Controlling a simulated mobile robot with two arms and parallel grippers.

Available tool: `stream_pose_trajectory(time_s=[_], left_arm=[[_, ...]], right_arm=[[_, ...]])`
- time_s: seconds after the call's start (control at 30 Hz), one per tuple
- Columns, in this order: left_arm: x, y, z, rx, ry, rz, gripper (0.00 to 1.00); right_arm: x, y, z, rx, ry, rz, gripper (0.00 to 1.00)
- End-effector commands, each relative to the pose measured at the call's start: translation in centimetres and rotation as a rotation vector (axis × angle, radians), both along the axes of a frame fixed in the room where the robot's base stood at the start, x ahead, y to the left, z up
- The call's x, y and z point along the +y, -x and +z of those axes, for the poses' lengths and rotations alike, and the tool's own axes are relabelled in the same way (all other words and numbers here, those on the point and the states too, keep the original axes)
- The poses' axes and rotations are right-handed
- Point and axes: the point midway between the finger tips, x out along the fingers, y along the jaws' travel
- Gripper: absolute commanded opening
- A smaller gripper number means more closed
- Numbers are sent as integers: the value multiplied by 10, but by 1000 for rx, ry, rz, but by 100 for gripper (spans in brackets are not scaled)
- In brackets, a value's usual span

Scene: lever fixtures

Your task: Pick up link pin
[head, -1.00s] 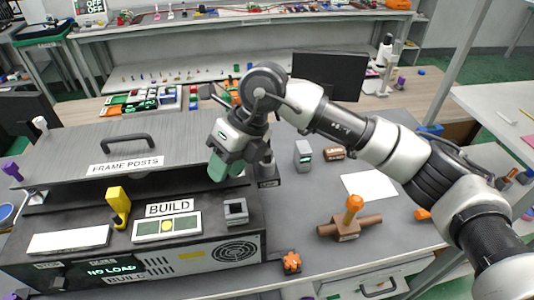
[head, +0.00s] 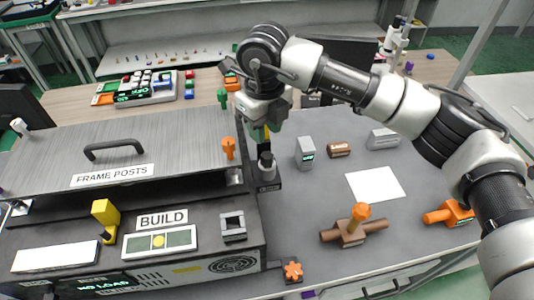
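No part is labelled as the link pin, and I cannot tell which of the pin-like parts it is. An orange pin-like piece (head: 228,148) stands upright at the right end of the grey cover. An orange-topped piece (head: 360,211) stands in a brown block with a cross bar on the table. My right gripper (head: 262,132) points down above a dark post with a grey top (head: 267,163), right of the cover. Green and yellow show at its fingertips, but the fingers are partly hidden, so I cannot tell whether they hold anything. My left gripper is not in view.
The machine carries a yellow lever (head: 105,213), a BUILD panel (head: 160,242) and a grey square socket (head: 233,226). A grey box (head: 305,152), a brown block (head: 339,149) and white paper (head: 376,184) lie on the table.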

Motion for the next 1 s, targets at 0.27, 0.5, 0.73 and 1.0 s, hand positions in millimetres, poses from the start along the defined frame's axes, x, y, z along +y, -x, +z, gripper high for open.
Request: stream_pose_trajectory(time_s=[0.27,0.5,0.73,1.0], left_arm=[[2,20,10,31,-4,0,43],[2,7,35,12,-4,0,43],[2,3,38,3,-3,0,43],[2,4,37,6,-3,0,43]], right_arm=[[-1,1,-28,1,0,-1,34],[-5,9,-57,5,0,0,34],[-4,7,-79,0,-1,1,34],[-4,7,-79,-1,-2,1,20]])
